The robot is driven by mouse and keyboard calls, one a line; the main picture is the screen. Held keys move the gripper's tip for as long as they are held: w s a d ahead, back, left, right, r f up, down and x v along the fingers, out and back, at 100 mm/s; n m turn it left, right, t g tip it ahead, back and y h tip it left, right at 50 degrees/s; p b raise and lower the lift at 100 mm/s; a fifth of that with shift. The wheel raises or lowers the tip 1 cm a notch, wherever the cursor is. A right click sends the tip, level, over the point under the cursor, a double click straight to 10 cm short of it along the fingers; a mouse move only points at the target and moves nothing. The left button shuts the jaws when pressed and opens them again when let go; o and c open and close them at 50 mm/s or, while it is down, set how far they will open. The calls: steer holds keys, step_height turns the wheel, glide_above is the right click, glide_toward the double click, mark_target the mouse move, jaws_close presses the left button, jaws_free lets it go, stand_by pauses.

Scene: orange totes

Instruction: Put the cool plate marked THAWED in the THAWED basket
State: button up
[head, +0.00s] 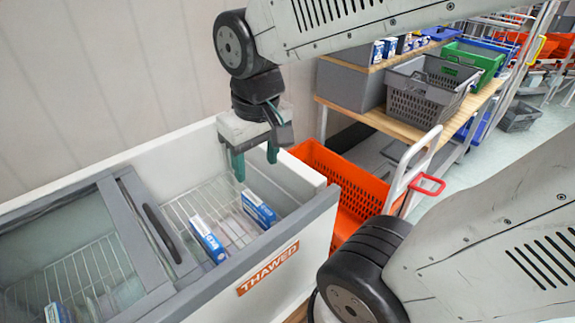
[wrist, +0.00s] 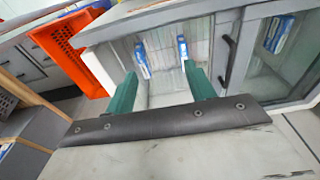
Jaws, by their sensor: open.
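Two blue-and-white packs, likely cool plates, stand in a wire basket (head: 183,209) in the open half of a white chest freezer: a left one (head: 208,240) and a right one (head: 259,209). They also show in the wrist view, one (wrist: 143,60) left of the other (wrist: 183,48). Their print is too small to read. An orange label reading THAWED (head: 268,268) is on the freezer's front. My gripper (head: 256,167) is open and empty above the freezer's back right part, apart from the packs. Its green fingers (wrist: 160,84) point toward the basket.
A grey-framed glass lid (head: 75,255) covers the freezer's left half, with another blue-and-white pack (head: 56,313) beneath it. An orange tote (head: 345,180) stands right of the freezer. Behind it a wooden table holds a grey basket (head: 425,95) and a green basket (head: 475,60).

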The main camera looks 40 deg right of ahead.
steer(key=s+r, duration=0.2)
steer(key=s, duration=0.5)
steer(key=shift+s+d+r, duration=0.2)
steer(key=shift+s+d, duration=0.05)
steer(key=shift+d, duration=0.05)
stand_by(0.8)
